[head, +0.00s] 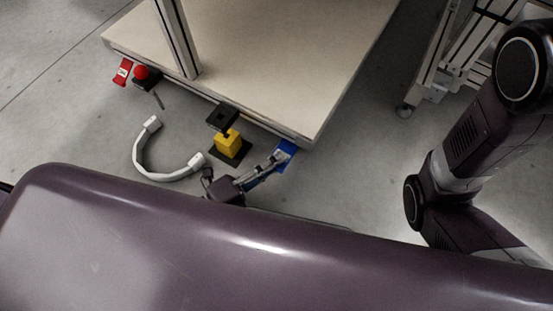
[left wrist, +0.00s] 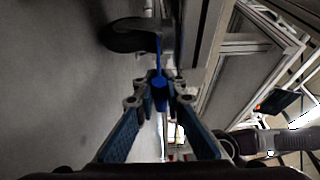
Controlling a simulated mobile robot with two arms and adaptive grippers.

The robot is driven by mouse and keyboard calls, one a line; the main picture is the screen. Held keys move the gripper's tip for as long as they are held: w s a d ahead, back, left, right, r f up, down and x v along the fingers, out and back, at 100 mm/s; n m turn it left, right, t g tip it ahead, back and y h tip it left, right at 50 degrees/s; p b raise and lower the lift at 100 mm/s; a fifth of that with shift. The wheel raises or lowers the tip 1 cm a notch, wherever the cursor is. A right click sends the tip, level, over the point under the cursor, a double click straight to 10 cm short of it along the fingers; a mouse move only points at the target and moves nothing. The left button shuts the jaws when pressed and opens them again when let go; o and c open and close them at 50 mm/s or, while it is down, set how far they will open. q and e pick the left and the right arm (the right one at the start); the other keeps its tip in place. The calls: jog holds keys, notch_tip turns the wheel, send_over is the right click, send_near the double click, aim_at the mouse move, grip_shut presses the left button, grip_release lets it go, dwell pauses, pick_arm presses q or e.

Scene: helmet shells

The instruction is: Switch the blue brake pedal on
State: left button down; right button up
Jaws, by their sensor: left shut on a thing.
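The blue brake pedal (head: 287,152) sits low at the near right edge of the beige-topped cart in the head view. My left gripper (head: 274,162) reaches it from the lower left, its fingers at the pedal. In the left wrist view the blue pedal (left wrist: 160,84) lies between the fingertips of my left gripper (left wrist: 159,97), which is shut on it. A thin blue stem runs up from it towards a dark caster wheel (left wrist: 135,36). My right gripper is out of view.
The cart's beige top (head: 270,50) lies above the pedal. A red pedal (head: 122,72) and red button (head: 141,72) are at the far left corner.

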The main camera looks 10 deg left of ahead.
pick_arm(q)
jog(key=shift+w+a+f+p, duration=0.15)
jog(key=shift+a+f+p, duration=0.05)
jog(key=shift+p, duration=0.15)
jog(key=shift+f+t+h, duration=0.25)
jog(key=shift+t+h, duration=0.15)
jog(key=shift+m, duration=0.3)
